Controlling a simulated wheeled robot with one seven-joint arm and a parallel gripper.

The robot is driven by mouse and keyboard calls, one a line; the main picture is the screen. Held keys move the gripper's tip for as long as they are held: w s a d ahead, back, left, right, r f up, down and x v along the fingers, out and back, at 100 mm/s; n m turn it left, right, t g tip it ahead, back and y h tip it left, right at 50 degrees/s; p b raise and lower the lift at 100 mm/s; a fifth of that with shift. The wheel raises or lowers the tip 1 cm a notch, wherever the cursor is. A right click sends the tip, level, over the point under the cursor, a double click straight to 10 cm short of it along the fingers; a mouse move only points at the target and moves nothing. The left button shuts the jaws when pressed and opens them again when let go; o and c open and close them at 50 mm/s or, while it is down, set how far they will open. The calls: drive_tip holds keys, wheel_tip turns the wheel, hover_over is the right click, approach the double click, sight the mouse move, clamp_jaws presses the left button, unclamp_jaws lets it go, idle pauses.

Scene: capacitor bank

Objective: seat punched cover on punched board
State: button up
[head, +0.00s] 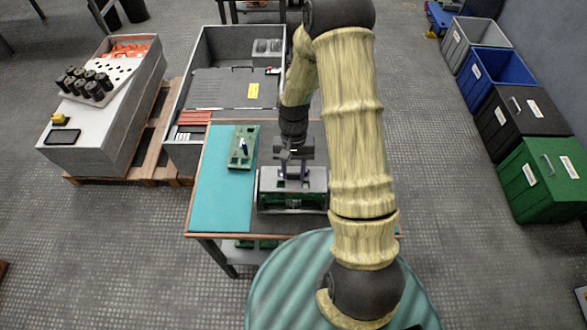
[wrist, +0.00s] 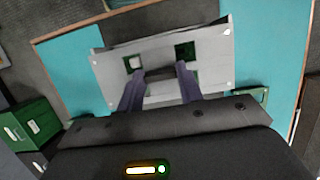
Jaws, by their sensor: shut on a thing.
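The punched cover (head: 312,178) is a light grey plate with square openings. It also shows in the wrist view (wrist: 112,72), tilted in the picture, with small bright spots near its corners. My gripper (head: 292,172) is above the middle of the cover, and its two dark fingers (wrist: 160,76) are shut on a part of it between the openings. Dark green shows through the openings and below the cover's front edge, probably the punched board (head: 292,201). Whether cover and board touch is hidden. Another green board (head: 242,148) with small parts lies on the mat to the left.
The teal mat (head: 220,190) on the workbench is clear in front of the left board. A large grey crate (head: 186,154) stands behind the bench. Black cylinders (head: 88,83) stand on a white panel at the far left. Several bins, including a green bin (head: 540,195), line the right.

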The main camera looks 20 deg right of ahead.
drive_tip(key=shift+f+b, duration=0.5)
drive_tip(key=shift+f, duration=0.45)
idle(0.8)
drive_tip(key=o, duration=1.2)
drive_tip(key=shift+c, duration=0.2)
drive_tip(key=b+v, duration=0.1)
drive_tip(key=v, duration=1.6)
drive_tip(key=shift+w+r, duration=0.15)
drive_tip(key=s+a+r+n+t+h, duration=0.1)
drive_tip(key=s+t, duration=0.4)
drive_tip(key=s, duration=0.8)
drive_tip(key=r+n, duration=0.1)
drive_tip(key=n, duration=0.1)
drive_tip(key=shift+a+n+t, duration=0.3)
drive_tip(key=shift+t, duration=0.1)
